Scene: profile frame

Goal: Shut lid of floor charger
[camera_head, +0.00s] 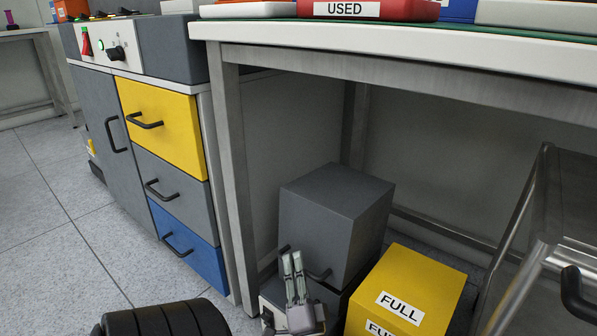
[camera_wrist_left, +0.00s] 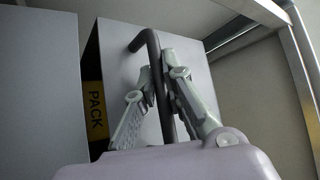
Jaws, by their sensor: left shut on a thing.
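The floor charger stands under the table, with its big grey box-shaped lid (camera_head: 335,215) over a darker base. The lid has a black bar handle (camera_head: 320,275) low on its front face. My left gripper (camera_head: 292,262) is at that front face, partly covering the handle. In the left wrist view the gripper's fingers (camera_wrist_left: 161,82) are closed around the black handle (camera_wrist_left: 153,55) on a grey panel (camera_wrist_left: 117,58). A dark gap beside this panel shows a yellow piece marked PACK (camera_wrist_left: 96,110). My right gripper is not in view.
A yellow box marked FULL (camera_head: 410,292) stands close to the right of the charger. A table leg (camera_head: 232,170) rises at its left, and the tabletop edge (camera_head: 400,55) hangs above. A drawer cabinet (camera_head: 165,130) is left; a metal frame (camera_head: 520,240) is right.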

